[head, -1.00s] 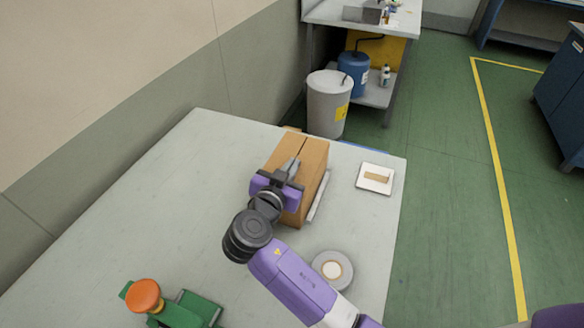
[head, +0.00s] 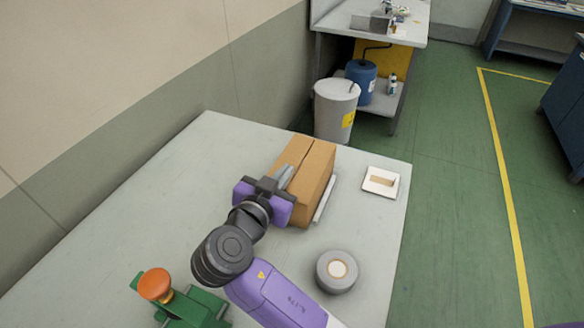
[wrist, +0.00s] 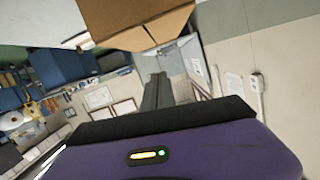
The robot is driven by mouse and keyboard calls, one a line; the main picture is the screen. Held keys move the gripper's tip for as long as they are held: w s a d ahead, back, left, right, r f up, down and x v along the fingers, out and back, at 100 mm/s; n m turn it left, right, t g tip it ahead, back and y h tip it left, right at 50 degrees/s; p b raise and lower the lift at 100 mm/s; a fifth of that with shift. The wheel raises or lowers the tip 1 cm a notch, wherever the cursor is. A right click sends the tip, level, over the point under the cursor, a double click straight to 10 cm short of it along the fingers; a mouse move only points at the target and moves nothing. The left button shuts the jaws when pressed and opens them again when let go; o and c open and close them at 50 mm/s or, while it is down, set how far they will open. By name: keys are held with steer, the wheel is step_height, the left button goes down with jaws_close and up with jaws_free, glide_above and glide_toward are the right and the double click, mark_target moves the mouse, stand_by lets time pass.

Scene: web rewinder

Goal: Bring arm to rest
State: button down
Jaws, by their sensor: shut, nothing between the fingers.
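In the wrist view the closed fingers (wrist: 156,92) point away from the camera, and the box (wrist: 140,22) shows at the top. My purple and black arm reaches in from the bottom of the head view.
The grey table (head: 130,215) carries a grey tape-like roll (head: 323,272), a white tray (head: 381,182) and a green device with an orange knob (head: 155,284). A wall runs along the left. A grey bin (head: 334,112) stands behind the table. Green floor on the right is open.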

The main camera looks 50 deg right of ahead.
steer(key=shift+s+a+r, duration=0.15)
steer(key=shift+a+r, duration=0.05)
steer(key=shift+a, duration=0.3)
